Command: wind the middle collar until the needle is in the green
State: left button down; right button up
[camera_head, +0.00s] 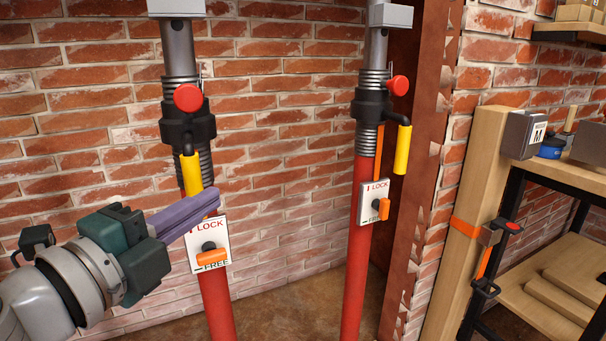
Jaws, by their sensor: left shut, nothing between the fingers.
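Two red and grey posts stand against the brick wall, each with a black collar around its threaded part. The nearer collar (187,128) has a red knob (188,97) and a yellow handle (191,174) hanging down. The other collar (371,104) has a red knob (398,85) and a yellow handle (402,150). I cannot tell which one is the middle collar. No needle or green zone is visible. My left gripper (213,202) is shut and empty, its purple fingers by the top of the nearer LOCK/FREE plate (222,238), just below the yellow handle. My right gripper is out of view.
The nearer plate's orange lever (215,257) sits low by FREE; the farther plate (365,201) has an orange lever (384,209) too. A rusty steel column (418,170), a wooden post (466,220) with an orange strap and a shelf rack (560,290) stand at right.

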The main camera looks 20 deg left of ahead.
aim_at(188, 188)
pick_arm(q)
jog(key=shift+w+a+b, duration=0.45)
jog(key=shift+w+a, duration=1.35)
jog(key=shift+w, duration=0.1)
jog(key=shift+s+a+h+b, duration=0.3)
jog(key=shift+s+a, duration=0.05)
jog(key=shift+a, duration=0.3)
